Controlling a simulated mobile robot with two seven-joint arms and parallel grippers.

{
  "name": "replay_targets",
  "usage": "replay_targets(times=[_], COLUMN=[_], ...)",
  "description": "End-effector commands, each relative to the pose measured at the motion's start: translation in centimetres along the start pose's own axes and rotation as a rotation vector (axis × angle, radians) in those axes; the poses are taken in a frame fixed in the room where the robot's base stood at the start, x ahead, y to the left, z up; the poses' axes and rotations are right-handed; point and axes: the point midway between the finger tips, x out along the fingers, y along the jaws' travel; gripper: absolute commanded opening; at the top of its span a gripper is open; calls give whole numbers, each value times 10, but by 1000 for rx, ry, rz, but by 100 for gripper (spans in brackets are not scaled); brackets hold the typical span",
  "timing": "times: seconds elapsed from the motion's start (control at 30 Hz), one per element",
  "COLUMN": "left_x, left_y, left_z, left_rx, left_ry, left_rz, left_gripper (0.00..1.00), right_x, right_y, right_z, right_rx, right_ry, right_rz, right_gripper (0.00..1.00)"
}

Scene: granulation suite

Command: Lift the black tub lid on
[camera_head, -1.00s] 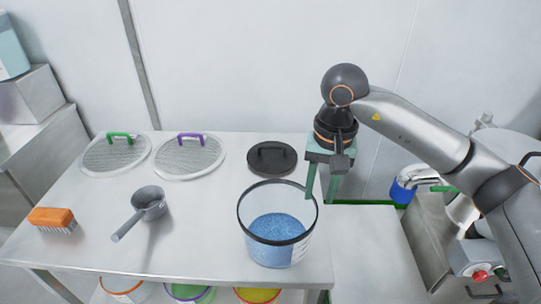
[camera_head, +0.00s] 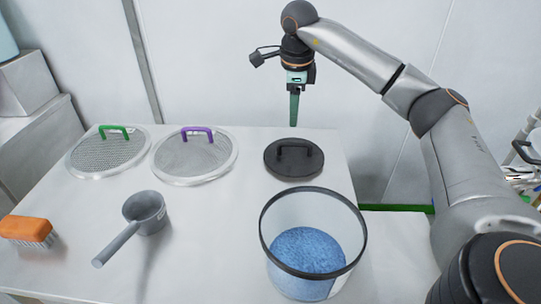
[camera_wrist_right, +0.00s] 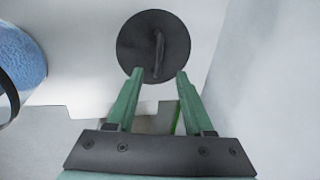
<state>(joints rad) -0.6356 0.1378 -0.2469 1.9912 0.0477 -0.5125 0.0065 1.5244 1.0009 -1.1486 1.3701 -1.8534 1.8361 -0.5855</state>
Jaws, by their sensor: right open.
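The black tub lid (camera_head: 280,165), a round disc with a raised bar handle, lies flat on the white table behind the tub. The clear tub (camera_head: 313,245) has a black rim and holds blue granules; its top is uncovered. My right gripper (camera_head: 294,122) points down above the lid, apart from it. In the right wrist view my right gripper (camera_wrist_right: 158,76) has its two green fingers spread and empty, with the lid (camera_wrist_right: 140,45) and its handle beyond the tips. The tub (camera_wrist_right: 18,65) shows at the left edge there. My left gripper is not in view.
Two round mesh sieves, one with a green handle (camera_head: 114,130) and one with a purple handle (camera_head: 197,132), lie left of the lid. A grey scoop (camera_head: 144,211) and an orange brush (camera_head: 28,230) lie nearer the front left. The table between scoop and tub is clear.

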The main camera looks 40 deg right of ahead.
Motion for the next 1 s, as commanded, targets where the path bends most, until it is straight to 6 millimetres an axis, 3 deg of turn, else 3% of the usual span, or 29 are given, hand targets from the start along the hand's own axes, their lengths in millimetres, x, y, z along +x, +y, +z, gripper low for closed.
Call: replay_targets(times=[0.3,0.57,0.83,1.0], left_x=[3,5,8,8], left_y=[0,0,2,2], left_z=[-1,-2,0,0], left_rx=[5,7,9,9], left_ry=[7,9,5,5], left_rz=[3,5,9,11], left_gripper=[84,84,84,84], right_x=[54,76,114,123], right_y=[0,0,2,1], right_z=[-2,-3,-12,-12], right_rx=[7,5,3,4], right_ry=[3,2,2,0], right_rz=[3,1,3,1], right_gripper=[52,52,52,52])
